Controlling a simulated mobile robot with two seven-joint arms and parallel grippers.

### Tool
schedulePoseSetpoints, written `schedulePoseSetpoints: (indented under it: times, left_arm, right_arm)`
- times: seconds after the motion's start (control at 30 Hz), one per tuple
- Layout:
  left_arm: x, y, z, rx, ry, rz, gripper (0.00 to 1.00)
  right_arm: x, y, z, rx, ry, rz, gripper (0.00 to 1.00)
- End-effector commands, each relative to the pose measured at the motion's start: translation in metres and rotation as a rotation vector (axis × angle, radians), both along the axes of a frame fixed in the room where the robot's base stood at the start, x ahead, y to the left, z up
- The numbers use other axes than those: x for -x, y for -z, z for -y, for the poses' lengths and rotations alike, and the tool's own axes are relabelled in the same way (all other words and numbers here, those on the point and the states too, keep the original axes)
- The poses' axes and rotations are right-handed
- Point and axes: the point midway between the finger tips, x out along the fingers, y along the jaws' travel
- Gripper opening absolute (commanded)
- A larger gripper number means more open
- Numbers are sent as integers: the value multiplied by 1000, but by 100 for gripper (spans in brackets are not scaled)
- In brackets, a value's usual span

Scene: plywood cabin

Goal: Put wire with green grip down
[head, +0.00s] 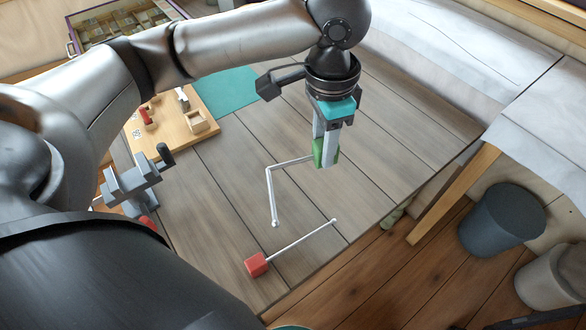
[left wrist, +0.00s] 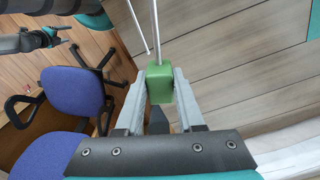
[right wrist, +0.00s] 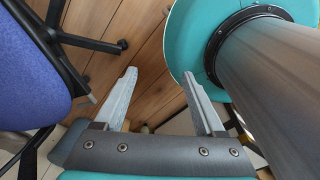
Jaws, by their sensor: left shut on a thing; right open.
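The wire with the green grip (head: 291,166) is a bent white rod with a small ball at its end. My left gripper (head: 325,150) is shut on its green block, which also shows between the fingers in the left wrist view (left wrist: 159,83). The wire appears to be held above the table (head: 210,200); the exact gap is hard to tell. A second white wire with a red grip (head: 257,264) lies near the table's front edge. My right gripper (right wrist: 160,90) is open and empty, over the floor beside a blue chair.
A wooden board with small parts (head: 190,122) and a teal mat (head: 228,90) lie at the back left. A grey vise-like tool (head: 135,185) stands at the left. Grey bins (head: 503,220) stand on the floor at right. The table right of my left gripper is clear.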

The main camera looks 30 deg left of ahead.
Motion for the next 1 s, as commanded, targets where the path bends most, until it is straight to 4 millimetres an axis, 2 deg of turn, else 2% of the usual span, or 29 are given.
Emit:
schedulePoseSetpoints:
  times: [0.27,0.6,0.87,1.0]
  left_arm:
    - [-7,0,3,-5,486,0,0]
    - [-10,7,2,-13,1030,-6,0]
    - [-10,12,1,-15,1229,-12,0]
    - [-10,31,1,-14,1250,-15,0]
  right_arm:
    - [9,-22,2,3,0,-15,72]
    - [7,-43,4,6,-1,-12,72]
    - [4,-48,4,6,0,-7,72]
    - [3,-44,4,5,0,-4,72]
